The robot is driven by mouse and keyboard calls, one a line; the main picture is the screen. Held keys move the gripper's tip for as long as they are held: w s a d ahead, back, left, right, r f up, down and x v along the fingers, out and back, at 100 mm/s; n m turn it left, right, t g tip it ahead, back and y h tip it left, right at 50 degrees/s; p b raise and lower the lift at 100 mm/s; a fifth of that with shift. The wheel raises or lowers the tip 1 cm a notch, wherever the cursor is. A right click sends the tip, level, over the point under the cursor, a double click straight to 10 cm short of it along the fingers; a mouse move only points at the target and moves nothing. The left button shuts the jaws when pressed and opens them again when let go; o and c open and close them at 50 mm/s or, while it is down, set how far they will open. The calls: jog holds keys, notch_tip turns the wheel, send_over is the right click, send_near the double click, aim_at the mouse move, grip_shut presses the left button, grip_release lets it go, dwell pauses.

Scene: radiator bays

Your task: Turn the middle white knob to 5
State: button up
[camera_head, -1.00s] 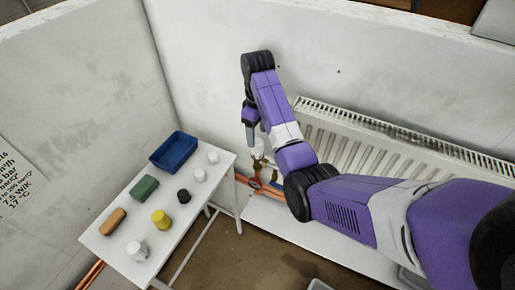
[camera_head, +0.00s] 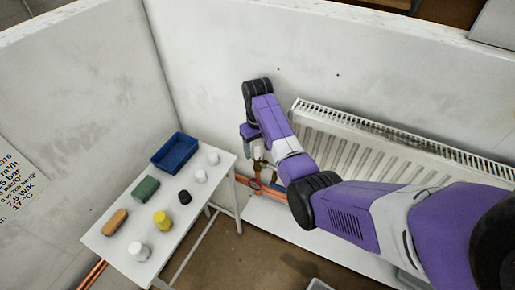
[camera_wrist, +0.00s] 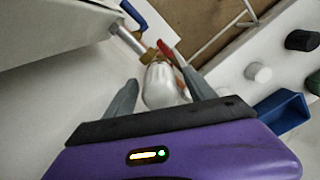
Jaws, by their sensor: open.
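A white ribbed knob (camera_wrist: 160,88) sits on a brass valve at the radiator's pipe end. In the wrist view it lies between the two grey fingers of my gripper (camera_wrist: 161,79). The fingers are open, one on each side of the knob, and I cannot tell whether either touches it. In the head view my gripper (camera_head: 256,150) hangs at the valve by the radiator's left end, and the arm partly hides the knob there. No number on the knob can be read.
The radiator (camera_head: 345,150) runs along the wall to the right. A white table (camera_head: 170,213) at left holds a blue tray (camera_head: 174,151), a green block, an orange piece and several loose white, black and yellow caps. Copper pipes and a red lever (camera_wrist: 167,51) are close to the valve.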

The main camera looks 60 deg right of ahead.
aim_at(258, 142)
jog(key=shift+f, duration=0.35)
jog(key=c, duration=1.3)
jog(key=shift+n, duration=0.8)
jog(key=shift+c, duration=0.3)
jog(key=o, duration=1.4)
jog(key=shift+c, duration=0.2)
jog(key=shift+r, duration=0.15)
jog(key=shift+r+b, duration=0.65)
jog(key=shift+r, duration=3.15)
